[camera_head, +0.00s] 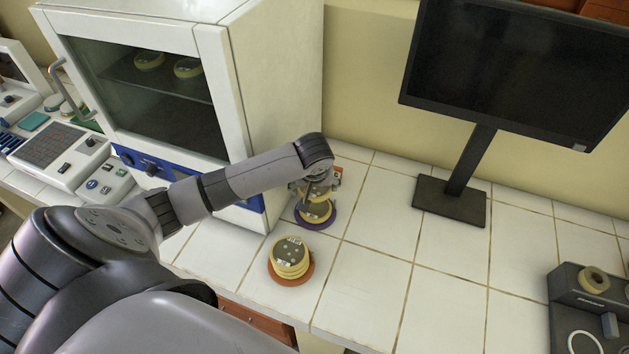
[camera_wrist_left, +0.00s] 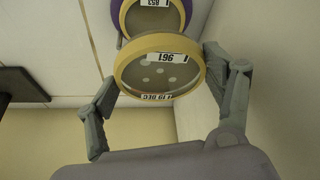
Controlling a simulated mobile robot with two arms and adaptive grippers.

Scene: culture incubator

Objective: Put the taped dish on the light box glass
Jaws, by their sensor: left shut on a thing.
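My left gripper (camera_head: 315,188) is shut on a yellow-rimmed dish (camera_wrist_left: 160,74), just beside the incubator's right side. In the left wrist view the dish sits between the two fingers and has colony-like spots, a number label and a date label reading "19 DEC". Below it another yellow-rimmed dish (camera_head: 316,212) rests on a purple disc (camera_head: 327,224). A stack of yellow-rimmed dishes (camera_head: 290,256) stands on an orange disc (camera_head: 293,281). A white console with a dark gridded panel (camera_head: 48,145) is at far left; I cannot tell whether it is the light box. My right gripper is not in view.
The incubator (camera_head: 225,75) has its glass door closed, with dishes on a shelf inside. A monitor on a black stand (camera_head: 450,202) is at the back. The tiled bench centre (camera_head: 385,265) is clear.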

